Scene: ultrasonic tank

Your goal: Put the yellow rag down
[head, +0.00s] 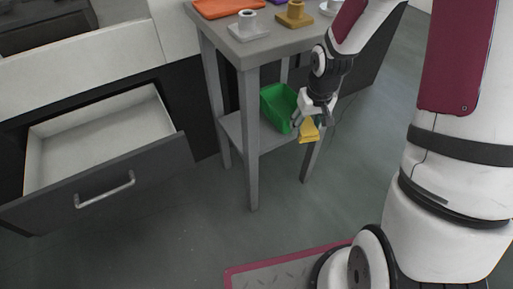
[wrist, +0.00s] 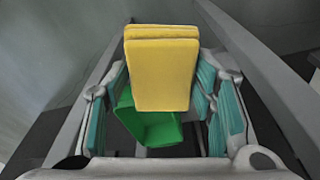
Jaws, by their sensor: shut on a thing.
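The yellow rag (head: 309,131) is a small folded pad held in my gripper (head: 303,124) beside the side table, near the height of its lower shelf. In the wrist view the rag (wrist: 163,72) fills the space between the two teal-padded fingers of my gripper (wrist: 162,100). A green bin (head: 277,105) stands on the lower shelf, just left of my gripper. The bin (wrist: 155,130) also shows behind and below the rag in the wrist view. The rag's underside is hidden.
The grey side table (head: 247,50) carries an orange tray (head: 225,8), a grey flanged part (head: 247,26) and a brass-coloured one (head: 295,15). Its lower shelf (head: 233,124) has bare room left of the bin. An empty drawer (head: 100,140) stands open at left. The floor between is clear.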

